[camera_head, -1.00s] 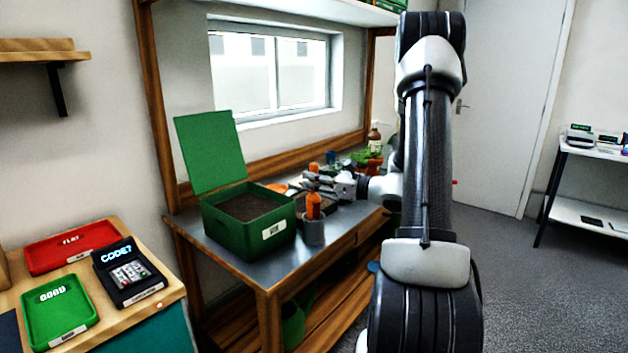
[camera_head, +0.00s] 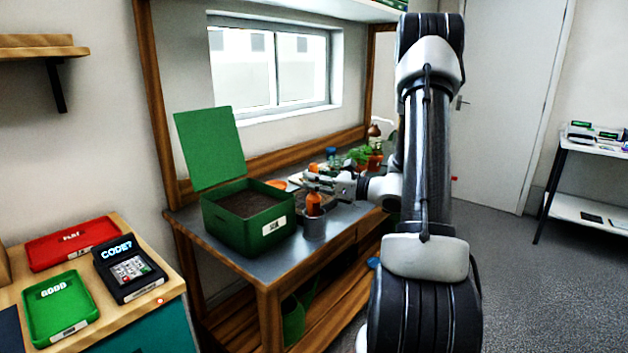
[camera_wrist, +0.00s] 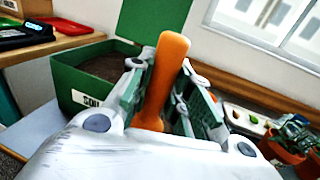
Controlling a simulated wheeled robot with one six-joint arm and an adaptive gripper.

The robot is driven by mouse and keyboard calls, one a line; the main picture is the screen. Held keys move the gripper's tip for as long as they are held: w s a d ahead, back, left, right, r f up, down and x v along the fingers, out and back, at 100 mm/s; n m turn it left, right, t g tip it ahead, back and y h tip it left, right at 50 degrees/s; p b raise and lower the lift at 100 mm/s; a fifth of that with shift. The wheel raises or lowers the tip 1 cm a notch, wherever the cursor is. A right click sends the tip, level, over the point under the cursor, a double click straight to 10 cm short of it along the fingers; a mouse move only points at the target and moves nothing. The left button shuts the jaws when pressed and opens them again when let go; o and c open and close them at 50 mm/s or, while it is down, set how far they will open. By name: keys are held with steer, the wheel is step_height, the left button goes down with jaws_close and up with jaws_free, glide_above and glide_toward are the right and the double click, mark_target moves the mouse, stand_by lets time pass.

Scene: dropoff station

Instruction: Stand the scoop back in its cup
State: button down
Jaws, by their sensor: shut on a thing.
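The orange scoop (camera_head: 314,204) is upright in the head view, its lower end at the mouth of the grey cup (camera_head: 313,229). How deep it reaches into the cup cannot be told. My gripper (camera_head: 318,184) is shut on the scoop, just above the cup. In the wrist view the orange handle (camera_wrist: 164,72) stands between the two fingers of my gripper (camera_wrist: 157,100) and sticks up past them. The cup is hidden in the wrist view.
The green soil box (camera_head: 247,228) with its raised lid stands left of the cup on the metal bench (camera_head: 262,268). Potted plants (camera_head: 366,160) are behind my gripper. A side table with a red tray (camera_head: 70,243), green tray (camera_head: 60,307) and keypad (camera_head: 128,268) is at left.

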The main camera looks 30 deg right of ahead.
mark_target(314, 193)
steer(key=shift+f, duration=1.3)
stand_by(0.6)
steer(key=shift+f, duration=0.95)
stand_by(0.3)
steer(key=c, duration=1.2)
jaws_free()
steer(key=shift+c, duration=0.2)
